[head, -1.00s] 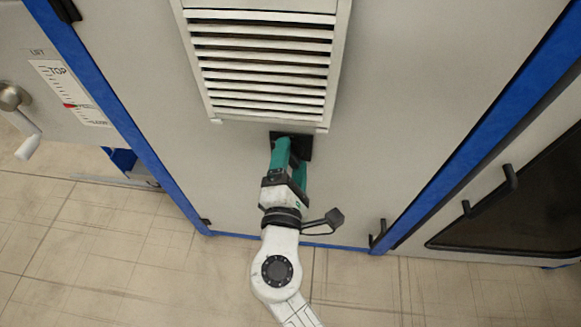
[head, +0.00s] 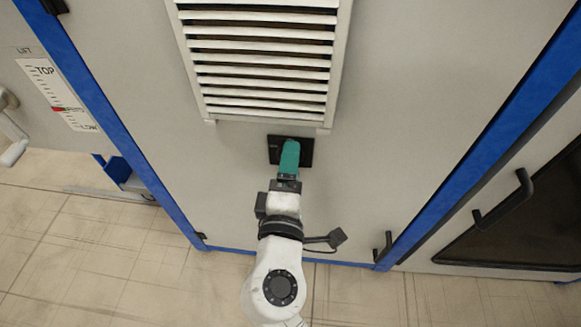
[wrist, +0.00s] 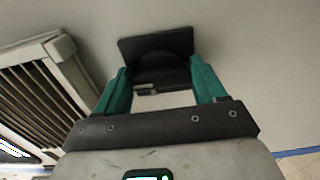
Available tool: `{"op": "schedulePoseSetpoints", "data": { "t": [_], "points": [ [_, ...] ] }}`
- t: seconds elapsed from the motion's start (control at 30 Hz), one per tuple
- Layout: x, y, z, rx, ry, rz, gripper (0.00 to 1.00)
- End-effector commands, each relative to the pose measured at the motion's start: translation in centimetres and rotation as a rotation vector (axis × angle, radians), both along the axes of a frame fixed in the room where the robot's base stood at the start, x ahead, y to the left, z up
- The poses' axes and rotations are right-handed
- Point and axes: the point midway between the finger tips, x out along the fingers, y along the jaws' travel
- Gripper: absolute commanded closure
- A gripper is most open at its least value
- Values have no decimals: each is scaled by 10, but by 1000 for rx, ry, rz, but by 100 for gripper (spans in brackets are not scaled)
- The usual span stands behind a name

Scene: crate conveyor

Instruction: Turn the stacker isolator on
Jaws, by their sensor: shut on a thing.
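The isolator is a black square plate (head: 274,150) with a dark knob, low on the grey cabinet front, just below the louvred vent. My gripper (head: 290,148) reaches it from below and covers much of it in the head view. In the wrist view the black plate (wrist: 180,42) shows beyond the teal fingers, and the dark knob (wrist: 160,75) is between them. My gripper (wrist: 160,78) is shut on the knob, one finger on each side. I cannot read any marking on the isolator.
The louvred vent (head: 262,58) is directly above the isolator. Blue-edged cabinet frames run down both sides. A lift scale (head: 60,95) is at the left, and a dark panel with a black handle (head: 505,200) is at the right. The tiled floor (head: 110,245) is clear.

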Motion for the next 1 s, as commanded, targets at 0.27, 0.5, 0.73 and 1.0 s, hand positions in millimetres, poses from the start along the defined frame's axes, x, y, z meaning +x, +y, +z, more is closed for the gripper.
{"op": "schedulePoseSetpoints", "data": {
  "t": [0.27, 0.5, 0.73, 1.0],
  "points": [
    [0, -1, -1, -1, 3, -3, 28],
    [0, -1, -1, -1, 2, -2, 5],
    [0, 0, 0, -1, 1, -1, 4],
    [-29, 1, 0, -3, 3, 1, 4]
  ]
}}
